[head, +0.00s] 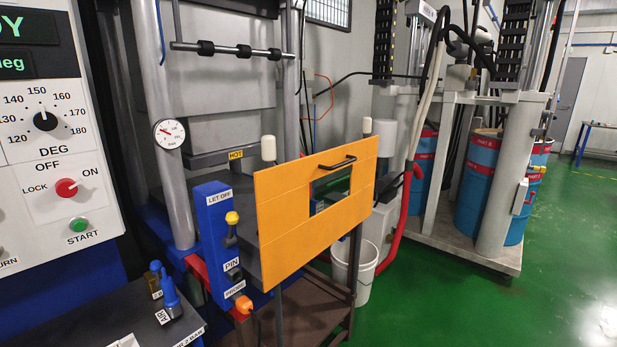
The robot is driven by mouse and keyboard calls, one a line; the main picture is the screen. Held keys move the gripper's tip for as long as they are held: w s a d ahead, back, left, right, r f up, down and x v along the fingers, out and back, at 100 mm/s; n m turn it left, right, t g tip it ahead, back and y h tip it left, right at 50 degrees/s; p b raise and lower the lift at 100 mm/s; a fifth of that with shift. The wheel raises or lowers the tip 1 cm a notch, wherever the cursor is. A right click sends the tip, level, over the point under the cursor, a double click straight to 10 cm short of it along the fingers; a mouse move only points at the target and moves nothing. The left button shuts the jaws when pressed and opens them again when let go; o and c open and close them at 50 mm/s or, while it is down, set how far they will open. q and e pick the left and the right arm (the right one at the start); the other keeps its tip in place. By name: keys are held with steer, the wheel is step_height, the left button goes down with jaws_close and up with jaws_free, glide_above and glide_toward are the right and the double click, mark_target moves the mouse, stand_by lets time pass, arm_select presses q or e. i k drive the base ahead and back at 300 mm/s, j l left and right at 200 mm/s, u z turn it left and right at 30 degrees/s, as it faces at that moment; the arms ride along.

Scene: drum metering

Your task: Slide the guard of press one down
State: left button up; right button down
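The guard of the press is an orange panel (300,240) standing upright at the middle of the head view. It has a small rectangular window and a black bar handle (337,163) near its top edge. The panel stands in front of the lower part of the press and hides part of the dark table behind it. A white-capped post (268,149) shows behind its top edge, and another (367,127) stands at its right. Neither of my grippers shows in this view.
A blue post labelled LET OFF, PIN and PROBE (214,220) stands just left of the panel. A control panel (45,120) with a dial fills the far left. A white bucket (357,273) sits behind at right. Green floor (450,310) is clear at right.

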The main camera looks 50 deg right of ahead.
mark_target(288, 239)
steer(key=z, duration=1.75)
